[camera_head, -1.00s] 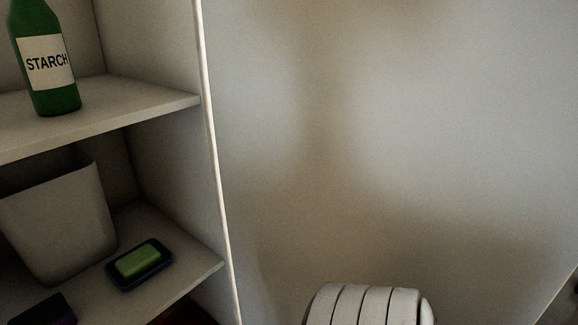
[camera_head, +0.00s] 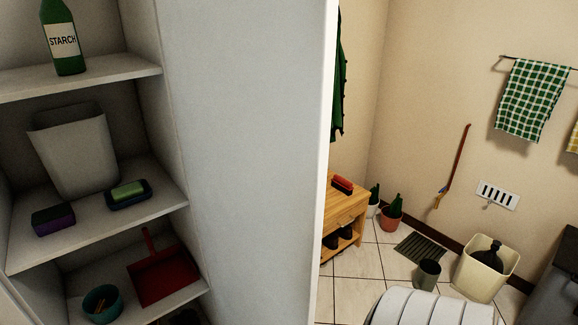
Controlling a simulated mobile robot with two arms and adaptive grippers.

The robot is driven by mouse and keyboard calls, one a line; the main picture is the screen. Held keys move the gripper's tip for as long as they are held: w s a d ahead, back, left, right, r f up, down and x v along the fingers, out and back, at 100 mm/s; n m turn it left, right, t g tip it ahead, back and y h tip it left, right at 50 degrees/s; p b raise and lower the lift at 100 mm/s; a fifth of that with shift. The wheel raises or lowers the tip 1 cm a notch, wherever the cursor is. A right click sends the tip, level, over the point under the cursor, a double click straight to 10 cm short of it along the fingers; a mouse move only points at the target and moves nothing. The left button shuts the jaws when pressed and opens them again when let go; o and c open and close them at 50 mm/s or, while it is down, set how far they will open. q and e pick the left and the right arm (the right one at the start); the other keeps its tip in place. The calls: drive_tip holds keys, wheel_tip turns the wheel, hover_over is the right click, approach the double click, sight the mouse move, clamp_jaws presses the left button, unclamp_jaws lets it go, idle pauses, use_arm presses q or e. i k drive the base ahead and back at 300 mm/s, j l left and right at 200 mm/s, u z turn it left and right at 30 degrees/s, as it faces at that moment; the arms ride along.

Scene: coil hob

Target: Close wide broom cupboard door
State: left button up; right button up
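The wide cupboard door (camera_head: 255,150) stands open as a tall, plain grey-white panel in the middle of the head view. Its pale free edge (camera_head: 328,150) faces the room on the right. The open cupboard is on the left, and its shelves (camera_head: 95,237) are exposed. No handle shows on the visible face of the door. Neither of my grippers is in view. A white, ribbed rounded part at the bottom right looks like part of my own arm, apart from the door in the picture.
The shelves hold a green starch bottle (camera_head: 63,38), a grey bin (camera_head: 78,152), a soap dish (camera_head: 128,193), a sponge (camera_head: 53,219) and a red dustpan (camera_head: 163,277). Beyond the door are a wooden bench (camera_head: 345,212), a cream bin (camera_head: 484,268) and a dark bucket (camera_head: 428,273). Some tiled floor is clear.

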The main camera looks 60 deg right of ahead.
sight(251, 82)
drive_tip(key=k+l, duration=0.15)
drive_tip(key=l, duration=0.2)
drive_tip(key=k+l, duration=0.15)
drive_tip(key=l, duration=0.2)
drive_tip(key=k+l, duration=0.15)
drive_tip(key=l, duration=0.2)
drive_tip(key=i+l, duration=0.15)
drive_tip(key=l, duration=0.25)
drive_tip(key=i+l, duration=0.1)
drive_tip(key=l, duration=0.35)
